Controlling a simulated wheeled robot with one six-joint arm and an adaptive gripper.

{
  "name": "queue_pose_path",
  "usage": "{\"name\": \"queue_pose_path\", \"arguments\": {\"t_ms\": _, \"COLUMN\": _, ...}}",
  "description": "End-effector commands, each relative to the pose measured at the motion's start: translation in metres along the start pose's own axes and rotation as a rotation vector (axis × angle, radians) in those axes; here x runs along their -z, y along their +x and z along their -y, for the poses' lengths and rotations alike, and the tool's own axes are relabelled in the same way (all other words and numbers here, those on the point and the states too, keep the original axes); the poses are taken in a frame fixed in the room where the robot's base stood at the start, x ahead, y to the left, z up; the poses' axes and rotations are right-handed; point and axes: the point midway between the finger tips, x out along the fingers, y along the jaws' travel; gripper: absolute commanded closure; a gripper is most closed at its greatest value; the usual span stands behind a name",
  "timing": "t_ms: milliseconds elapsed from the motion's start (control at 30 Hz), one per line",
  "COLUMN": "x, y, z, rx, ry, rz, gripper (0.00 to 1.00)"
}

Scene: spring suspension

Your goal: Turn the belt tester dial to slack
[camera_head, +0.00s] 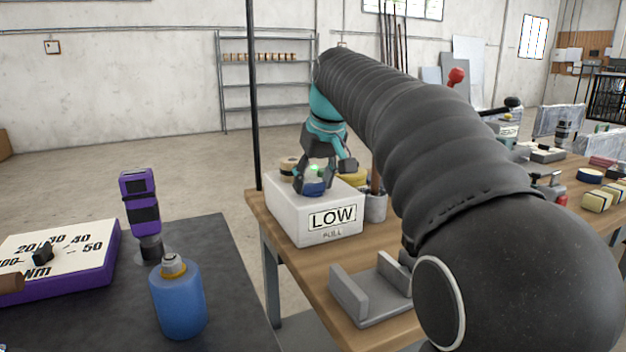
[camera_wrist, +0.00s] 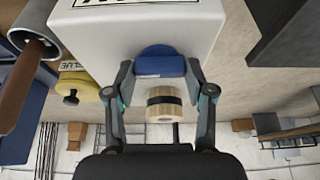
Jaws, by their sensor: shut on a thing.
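A white box (camera_head: 290,215) stands on the wooden table's near left end. Its front sign reads LOW, with smaller print below that is hard to read. A blue knob (camera_head: 314,187) sits on its top and shows in the wrist view (camera_wrist: 160,63). My gripper (camera_head: 322,178) reaches down to the box top from above. In the wrist view my gripper (camera_wrist: 160,76) has a finger on each side of the blue knob and is shut on it. A small green glow shows just above the knob. No marking that reads slack is legible.
A yellow item (camera_head: 353,178) and a grey cup (camera_head: 375,207) stand close behind the box. A grey bracket (camera_head: 370,292) lies in front. On the dark table at left are a purple-edged dial box (camera_head: 60,255), a blue bottle (camera_head: 178,300) and a purple tool (camera_head: 140,205).

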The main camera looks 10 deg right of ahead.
Motion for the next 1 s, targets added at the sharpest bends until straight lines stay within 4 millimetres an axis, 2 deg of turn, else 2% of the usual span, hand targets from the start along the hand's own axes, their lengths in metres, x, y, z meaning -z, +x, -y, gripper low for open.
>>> {"name": "queue_pose_path", "arguments": {"t_ms": 1000, "x": 0.0019, "y": 0.0024, "z": -0.0045, "rx": 0.372, "ry": -0.890, "rz": 0.004, "gripper": 0.81}}
